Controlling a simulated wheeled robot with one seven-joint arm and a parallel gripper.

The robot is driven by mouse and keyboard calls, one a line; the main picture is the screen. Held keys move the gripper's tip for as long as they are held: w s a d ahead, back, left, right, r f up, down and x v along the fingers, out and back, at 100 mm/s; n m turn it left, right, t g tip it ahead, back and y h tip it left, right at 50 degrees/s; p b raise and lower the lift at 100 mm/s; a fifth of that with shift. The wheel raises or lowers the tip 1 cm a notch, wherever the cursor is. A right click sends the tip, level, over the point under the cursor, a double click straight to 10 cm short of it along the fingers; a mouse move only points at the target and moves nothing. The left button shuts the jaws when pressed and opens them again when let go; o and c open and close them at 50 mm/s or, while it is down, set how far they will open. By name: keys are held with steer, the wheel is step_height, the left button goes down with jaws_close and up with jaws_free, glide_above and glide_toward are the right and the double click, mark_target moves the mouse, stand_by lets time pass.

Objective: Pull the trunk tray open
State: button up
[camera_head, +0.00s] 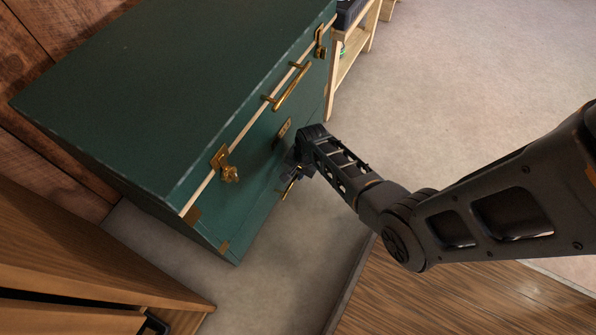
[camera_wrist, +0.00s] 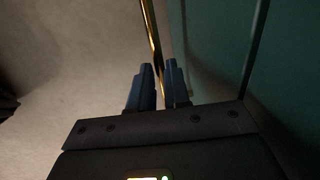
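The dark green trunk (camera_head: 140,85) stands against the wooden wall, with brass latches on its front. A brass handle (camera_head: 289,189) sits low on its front face, on what looks like the tray front. My gripper (camera_head: 299,170) is at this handle, partly hidden by my arm. In the wrist view the two dark fingers (camera_wrist: 159,84) stand close together, with the brass handle (camera_wrist: 151,35) running down between them. I cannot tell whether the fingers press on it. The trunk front is close on the right there. No gap around the tray shows.
An upper brass handle (camera_head: 291,87) and a brass latch (camera_head: 226,170) stick out from the trunk front. A wooden cabinet (camera_head: 90,260) is at the lower left. A light wooden shelf (camera_head: 350,55) stands beyond the trunk. The grey floor (camera_head: 460,70) right of the trunk is clear.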

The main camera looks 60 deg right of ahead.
jaws_close()
steer(key=s+p, duration=0.7)
steer(key=s, duration=1.7)
steer(key=shift+d+p, duration=0.3)
steer(key=shift+d, duration=0.1)
steer(key=shift+o, duration=2.3)
jaws_free()
step_height(320, 180, up, 8)
steer(key=s+p, duration=0.1)
steer(key=p, duration=0.3)
steer(key=shift+s+f, duration=0.15)
steer(key=shift+s, duration=0.05)
